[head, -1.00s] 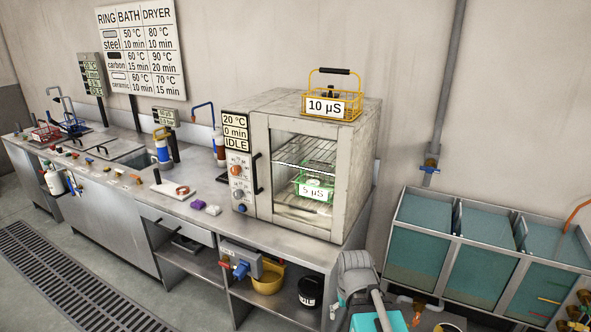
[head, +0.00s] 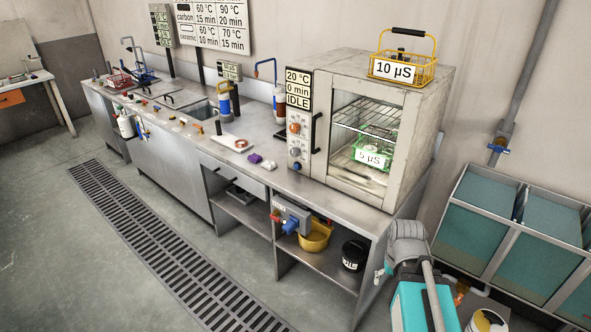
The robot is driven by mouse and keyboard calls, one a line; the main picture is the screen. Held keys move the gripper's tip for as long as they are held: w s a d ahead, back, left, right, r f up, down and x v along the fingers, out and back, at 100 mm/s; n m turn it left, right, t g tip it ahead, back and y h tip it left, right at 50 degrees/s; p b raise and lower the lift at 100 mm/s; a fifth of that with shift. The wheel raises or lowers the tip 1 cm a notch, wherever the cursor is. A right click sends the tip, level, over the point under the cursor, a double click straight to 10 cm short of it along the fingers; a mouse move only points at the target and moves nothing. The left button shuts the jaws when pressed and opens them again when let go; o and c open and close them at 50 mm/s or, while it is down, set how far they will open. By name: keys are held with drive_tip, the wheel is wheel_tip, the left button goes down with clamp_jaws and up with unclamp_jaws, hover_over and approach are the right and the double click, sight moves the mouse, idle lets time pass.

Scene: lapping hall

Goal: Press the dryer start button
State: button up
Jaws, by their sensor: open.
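The dryer (head: 400,100) is a boxy metal oven on the steel bench, with its glass door shut. Its display (head: 298,90) reads 20 °C, 0 min, IDLE. Below the display is a control panel with an orange-red knob (head: 295,128), a grey knob (head: 295,152) and a small blue control (head: 297,166). Their markings are too small to read, so I cannot tell which is the start button. A green basket (head: 372,154) labelled 5 µS sits inside the dryer. My arm shows at the lower right; my gripper is not in view.
A yellow basket (head: 403,69) labelled 10 µS stands on the dryer. A dark door handle (head: 315,132) sticks out beside the panel. Blue-green tanks (head: 485,235) stand at right. The floor by the drain grate (head: 150,240) is clear.

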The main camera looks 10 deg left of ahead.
clamp_jaws()
idle(1.4)
